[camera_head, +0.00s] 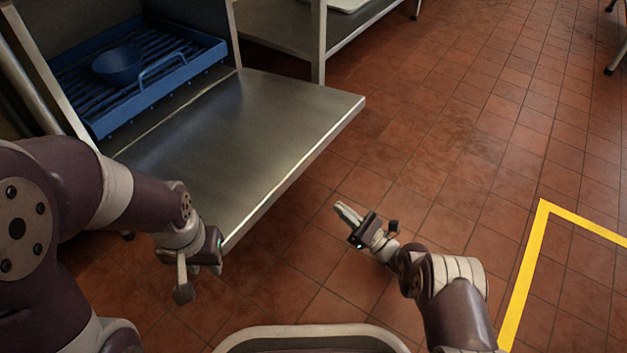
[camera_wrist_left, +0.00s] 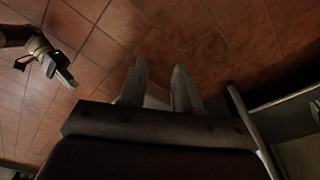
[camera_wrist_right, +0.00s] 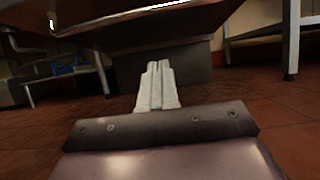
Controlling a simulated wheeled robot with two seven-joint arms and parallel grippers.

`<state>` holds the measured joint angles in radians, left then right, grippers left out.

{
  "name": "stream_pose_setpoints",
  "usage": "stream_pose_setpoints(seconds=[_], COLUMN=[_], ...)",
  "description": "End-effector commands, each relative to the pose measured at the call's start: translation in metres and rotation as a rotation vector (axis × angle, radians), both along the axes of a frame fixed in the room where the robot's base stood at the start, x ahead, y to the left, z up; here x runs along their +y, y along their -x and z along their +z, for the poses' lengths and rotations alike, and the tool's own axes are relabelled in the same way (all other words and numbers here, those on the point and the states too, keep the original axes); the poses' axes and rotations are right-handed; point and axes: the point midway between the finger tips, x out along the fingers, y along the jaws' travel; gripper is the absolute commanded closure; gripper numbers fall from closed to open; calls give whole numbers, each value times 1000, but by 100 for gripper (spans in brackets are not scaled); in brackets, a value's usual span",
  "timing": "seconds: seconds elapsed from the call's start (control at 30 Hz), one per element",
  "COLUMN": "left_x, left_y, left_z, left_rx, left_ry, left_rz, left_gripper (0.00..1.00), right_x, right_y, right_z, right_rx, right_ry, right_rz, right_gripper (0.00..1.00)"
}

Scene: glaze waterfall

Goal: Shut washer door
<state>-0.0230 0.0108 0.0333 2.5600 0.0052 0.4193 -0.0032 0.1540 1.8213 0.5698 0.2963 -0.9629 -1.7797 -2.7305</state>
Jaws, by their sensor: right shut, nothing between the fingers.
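The washer door (camera_head: 250,125) is open, a flat steel panel lying level and reaching out to the right in the head view. My left gripper (camera_head: 183,290) is by the door's near corner, fingers pointing down; I cannot tell if it touches the door. In the left wrist view its two fingers (camera_wrist_left: 158,88) stand apart with only floor seen between them. My right gripper (camera_head: 345,210) is shut and empty, beyond the door's right edge and apart from it. In the right wrist view its closed fingers (camera_wrist_right: 157,85) point below the door's underside (camera_wrist_right: 140,30).
A blue rack (camera_head: 150,85) with a blue bowl (camera_head: 118,65) sits inside the washer at the door's far left. A steel table (camera_head: 320,40) stands behind the door. Tiled floor (camera_head: 440,150) is clear to the right, with a yellow floor line (camera_head: 525,270).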

Motion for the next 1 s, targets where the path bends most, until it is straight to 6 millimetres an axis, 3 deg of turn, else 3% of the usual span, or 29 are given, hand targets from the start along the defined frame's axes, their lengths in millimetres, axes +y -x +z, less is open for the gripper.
stream_pose_setpoints(seconds=[0.47, 0.53, 0.7, 1.0], left_x=[0, 0, 0, 0], left_y=[0, 0, 0, 0], left_z=[-34, -33, -37, -37], left_rx=[0, 0, 0, 0], left_ry=[0, 0, 0, 0], left_rz=[0, 0, 0, 0], left_gripper=[67, 67, 67, 67], right_x=[71, 73, 78, 79], right_y=[-51, -55, -58, -59], right_z=[39, 55, 73, 80], right_rx=[-3, -4, -2, -1], right_ry=[0, -1, 0, -1], right_rz=[2, -1, -1, -1], right_gripper=[100, 100, 100, 100])
